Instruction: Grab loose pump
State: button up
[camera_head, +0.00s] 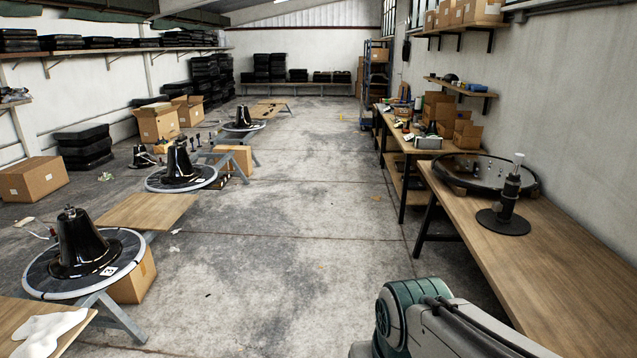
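A dark pump-like piece (509,205) stands upright on the long wooden bench (560,285) at the right. It has a flat round black base, a thick upright body and a pale tip on top. It stands apart from the other pieces, in front of a large dark ring. Black cone-shaped pump housings (84,245) sit on round white-rimmed discs along the left side. My arm shows at the bottom, right of centre, below the bench's left edge. My gripper is out of view.
The dark ring (484,172) lies on the bench behind the pump. A farther bench holds cardboard boxes (440,107) and small items. Trestles, plywood boards (148,210) and cardboard boxes (33,180) line the left. The concrete floor (285,240) between is clear.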

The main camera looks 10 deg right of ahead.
aim_at(500, 219)
jog(key=z, duration=0.1)
jog(key=i, duration=1.55)
jog(key=z, duration=0.65)
jog(key=i, duration=1.55)
jog(key=z, duration=1.05)
jog(key=i, duration=1.3)
jog(key=z, duration=0.45)
